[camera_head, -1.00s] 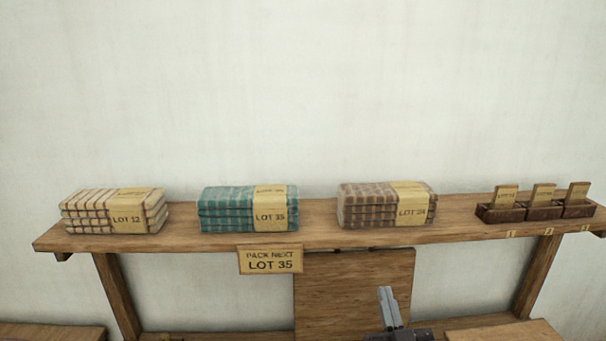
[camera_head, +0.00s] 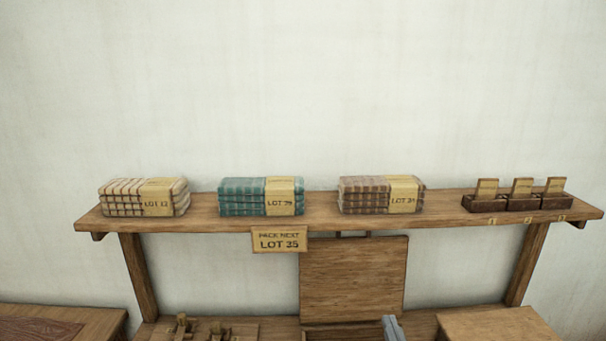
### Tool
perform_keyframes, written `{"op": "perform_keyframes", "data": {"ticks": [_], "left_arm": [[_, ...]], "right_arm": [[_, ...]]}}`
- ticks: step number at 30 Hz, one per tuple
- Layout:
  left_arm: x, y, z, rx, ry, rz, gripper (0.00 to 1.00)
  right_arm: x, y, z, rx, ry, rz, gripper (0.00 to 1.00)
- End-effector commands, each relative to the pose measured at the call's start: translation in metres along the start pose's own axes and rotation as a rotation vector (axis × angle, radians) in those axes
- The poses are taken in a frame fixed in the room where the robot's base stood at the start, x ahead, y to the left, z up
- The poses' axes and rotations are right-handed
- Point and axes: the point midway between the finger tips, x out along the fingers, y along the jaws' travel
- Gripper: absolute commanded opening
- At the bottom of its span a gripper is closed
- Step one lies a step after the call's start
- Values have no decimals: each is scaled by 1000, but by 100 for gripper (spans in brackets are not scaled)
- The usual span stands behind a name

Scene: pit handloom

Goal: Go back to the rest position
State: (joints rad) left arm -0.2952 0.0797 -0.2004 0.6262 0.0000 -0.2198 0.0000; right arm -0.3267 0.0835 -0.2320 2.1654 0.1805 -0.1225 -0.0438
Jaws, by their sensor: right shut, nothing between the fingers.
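My right gripper (camera_head: 392,328) shows at the bottom edge of the head view, in front of the lower bench. Only its grey fingers are in the picture; they lie together with nothing between them. The rest of that arm is below the frame. My left gripper is out of the picture. The gripper is well below the shelf (camera_head: 330,222) and apart from the cloth stacks on it.
The shelf carries a striped stack (camera_head: 122,198), a teal stack (camera_head: 242,197) and a brown stack (camera_head: 362,196). Small card boxes (camera_head: 520,204) stand at right. A sign (camera_head: 279,240) reads "PACK NEXT LOT 35". Wooden pieces (camera_head: 182,327) lie at lower left.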

Motion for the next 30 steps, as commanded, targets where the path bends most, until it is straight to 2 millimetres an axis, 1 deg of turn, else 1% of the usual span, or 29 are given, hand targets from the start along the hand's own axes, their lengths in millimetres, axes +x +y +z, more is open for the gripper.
{"op": "perform_keyframes", "data": {"ticks": [5, 8, 11, 13, 16, 21, 25, 30], "left_arm": [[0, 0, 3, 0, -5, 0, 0], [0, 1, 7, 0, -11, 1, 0], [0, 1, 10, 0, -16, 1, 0], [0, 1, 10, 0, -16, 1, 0], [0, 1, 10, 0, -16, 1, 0], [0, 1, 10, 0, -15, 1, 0], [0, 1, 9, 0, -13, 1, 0], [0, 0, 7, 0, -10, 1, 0]], "right_arm": [[-13, 0, 28, -1, -185, -19, 0], [-26, 0, 47, -2, -317, -31, 0], [-48, 1, 70, -8, -494, -46, 0], [-70, 3, 87, -16, -642, -57, 0], [-103, 5, 106, -29, -831, -67, 0], [-150, 10, 121, -51, -1069, -75, 0], [-182, 15, 126, -67, -1214, -76, 0], [-220, 21, 126, -89, -1384, -73, 0]]}}
